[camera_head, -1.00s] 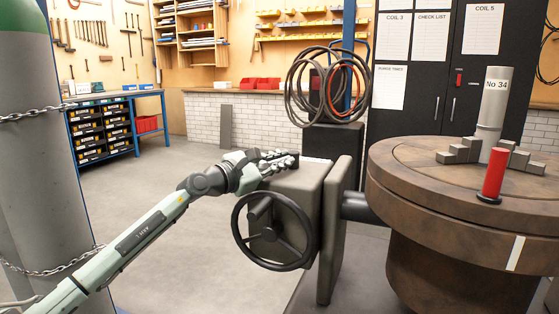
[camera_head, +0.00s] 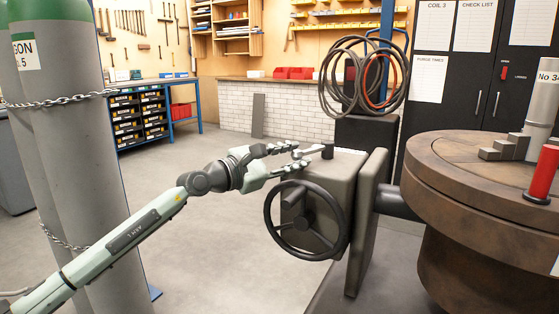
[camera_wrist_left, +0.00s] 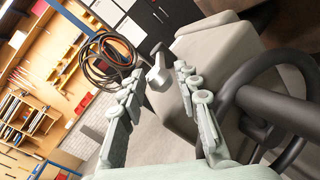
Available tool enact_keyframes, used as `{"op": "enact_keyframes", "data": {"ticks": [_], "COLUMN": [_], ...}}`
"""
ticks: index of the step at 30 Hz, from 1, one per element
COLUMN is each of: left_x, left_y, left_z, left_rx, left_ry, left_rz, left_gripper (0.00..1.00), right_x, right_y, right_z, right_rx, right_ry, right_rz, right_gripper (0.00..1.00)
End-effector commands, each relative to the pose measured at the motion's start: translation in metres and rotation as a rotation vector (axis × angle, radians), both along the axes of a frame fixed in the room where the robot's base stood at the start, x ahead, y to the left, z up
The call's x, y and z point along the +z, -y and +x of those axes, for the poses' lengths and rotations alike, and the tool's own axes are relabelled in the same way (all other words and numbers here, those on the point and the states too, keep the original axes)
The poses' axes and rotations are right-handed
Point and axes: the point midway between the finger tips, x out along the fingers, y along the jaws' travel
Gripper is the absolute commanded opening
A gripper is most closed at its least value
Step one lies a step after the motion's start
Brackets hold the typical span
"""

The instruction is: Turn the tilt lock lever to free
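The tilt lock lever shows in the left wrist view as a short grey lever (camera_wrist_left: 159,73) with a rounded end, beside the top of the grey tilt gearbox (camera_wrist_left: 215,50). In the head view a small dark knob (camera_head: 327,150) stands on top of the gearbox (camera_head: 335,180), near my fingertips. My left gripper (camera_head: 301,155) is open at the gearbox's upper left edge, above the handwheel (camera_head: 306,220). In the wrist view its fingers (camera_wrist_left: 160,78) are spread on either side of the lever, with gaps visible. My right gripper is out of view.
The dark handwheel sticks out close below my left gripper. A brown round positioner table (camera_head: 470,165) with a red cylinder (camera_head: 543,172) stands at right. Gas cylinders (camera_head: 70,170) held by chains stand at left. The floor between is clear.

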Motion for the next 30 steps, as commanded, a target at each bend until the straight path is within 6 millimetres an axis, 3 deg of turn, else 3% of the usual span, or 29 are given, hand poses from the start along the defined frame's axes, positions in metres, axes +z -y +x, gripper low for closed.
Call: {"op": "enact_keyframes", "data": {"ticks": [3,8,19,23,27,30], "left_x": [-0.001,-0.001,0.000,0.000,0.005,0.005], "left_y": [-0.020,-0.035,-0.040,-0.037,-0.036,-0.063], "left_z": [-0.014,-0.026,-0.030,-0.034,-0.052,-0.062], "left_rx": [0.001,0.000,-0.001,-0.005,-0.017,0.012], "left_ry": [-0.001,-0.001,0.000,-0.021,-0.165,-0.365], "left_rz": [0.001,0.002,0.000,-0.046,-0.367,-0.788], "left_gripper": [0.33,0.33,0.33,0.18,0.00,0.00], "right_x": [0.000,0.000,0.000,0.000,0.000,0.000], "right_y": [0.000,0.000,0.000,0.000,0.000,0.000], "right_z": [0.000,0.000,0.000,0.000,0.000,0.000], "right_rx": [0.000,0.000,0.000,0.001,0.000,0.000], "right_ry": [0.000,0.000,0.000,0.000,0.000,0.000], "right_rz": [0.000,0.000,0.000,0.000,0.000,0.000], "right_gripper": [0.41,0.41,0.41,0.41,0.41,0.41]}}
